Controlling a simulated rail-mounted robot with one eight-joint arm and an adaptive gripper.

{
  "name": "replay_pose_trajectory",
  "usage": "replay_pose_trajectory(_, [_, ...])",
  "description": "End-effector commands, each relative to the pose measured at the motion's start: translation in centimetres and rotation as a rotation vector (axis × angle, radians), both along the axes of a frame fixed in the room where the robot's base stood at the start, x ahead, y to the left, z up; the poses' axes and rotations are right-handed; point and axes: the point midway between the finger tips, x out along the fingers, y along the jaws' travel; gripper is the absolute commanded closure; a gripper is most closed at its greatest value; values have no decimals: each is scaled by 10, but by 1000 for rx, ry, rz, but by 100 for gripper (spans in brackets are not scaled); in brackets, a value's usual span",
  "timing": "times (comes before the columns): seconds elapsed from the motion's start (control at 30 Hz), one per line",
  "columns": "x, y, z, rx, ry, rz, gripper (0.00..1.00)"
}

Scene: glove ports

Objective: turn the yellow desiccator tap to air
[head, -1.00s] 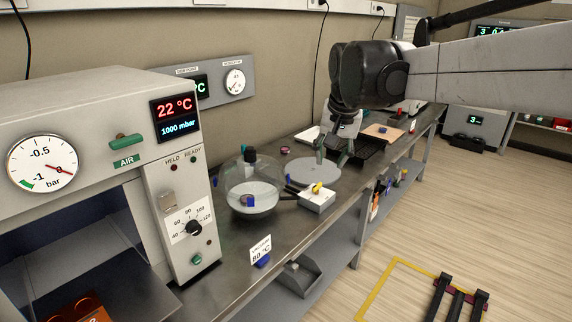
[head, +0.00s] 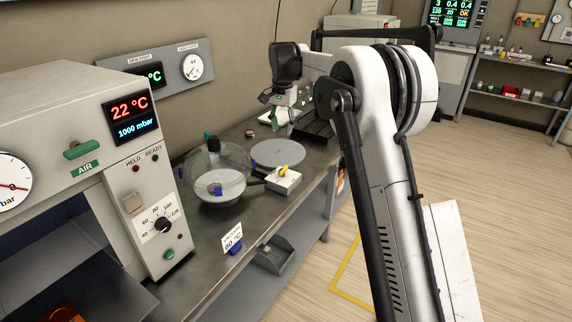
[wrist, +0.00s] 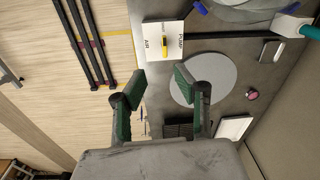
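The yellow tap (head: 284,169) sits on top of a small white box (head: 283,182) beside the glass desiccator (head: 216,170). In the wrist view the yellow tap (wrist: 164,46) lies between the printed words AIR on the left and PUMP on the right. Its handle runs roughly up and down the picture, parallel to the words. My gripper (head: 278,112) is beyond the box in the head view, over the bench near the grey disc. In the wrist view my gripper (wrist: 161,86) is open and empty, its green-padded fingers apart and clear of the tap.
A grey round disc (head: 278,153) lies flat beyond the box. A dark tube joins the box and desiccator. The oven cabinet (head: 125,150) stands at left, with its own green AIR handle (head: 85,149). A black tray (head: 312,130) is farther along the bench. A "80 °C" card (head: 232,237) stands near the front edge.

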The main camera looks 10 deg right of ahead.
Motion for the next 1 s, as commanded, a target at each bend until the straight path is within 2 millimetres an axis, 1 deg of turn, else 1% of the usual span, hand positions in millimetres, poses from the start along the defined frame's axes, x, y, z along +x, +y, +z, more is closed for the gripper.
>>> replay_pose_trajectory(0.03, [11,0,-9,1,12,-15,71])
replay_pose_trajectory(0.1, [20,0,-21,2,30,-39,71])
replay_pose_trajectory(0.2, [31,0,-36,3,51,-65,71])
replay_pose_trajectory(0.3, [38,0,-47,3,65,-82,71])
replay_pose_trajectory(0.57, [41,0,-63,3,75,-96,71])
replay_pose_trajectory(0.67, [41,0,-77,4,74,-95,71])
replay_pose_trajectory(0.77, [41,0,-94,4,74,-95,71])
replay_pose_trajectory(1.0, [41,0,-139,4,74,-95,71])
